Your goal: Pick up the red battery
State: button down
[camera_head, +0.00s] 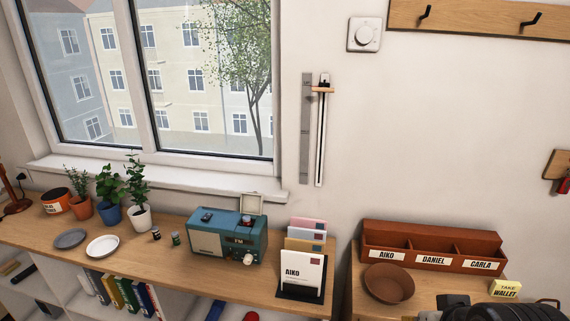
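A blue-green radio (228,238) marked FM stands on the wooden shelf top under the window, with its pale lid (251,204) raised. A small red item (246,220) shows in the radio's open top; it may be the red battery, but it is too small to be sure. Two small dark cylinders with greenish parts, like batteries, stand left of the radio: one (156,233) and another (175,238). Dark parts of my arm and gripper (505,312) show at the bottom right edge, well away from the radio. The fingertips cannot be made out.
Potted plants (108,214), a grey plate (70,238) and a white plate (103,246) stand left. A letter holder (299,293) stands right of the radio. A brown bowl (389,284), a named sorter (432,246) and a yellow note (505,289) occupy the right surface.

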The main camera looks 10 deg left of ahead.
aim_at(247, 218)
jog(key=j+z, duration=0.2)
jog(key=j, duration=0.25)
jog(key=j+z, duration=0.15)
jog(key=j, duration=0.35)
jog(key=j+z, duration=0.2)
jog(key=j, duration=0.3)
jog(key=j+z, duration=0.2)
jog(key=j, duration=0.25)
jog(key=k+j+z, duration=0.2)
jog(key=j, duration=0.25)
jog(key=j+z, duration=0.15)
jog(key=j, duration=0.3)
jog(key=k+j+z, duration=0.2)
jog(key=j, duration=0.25)
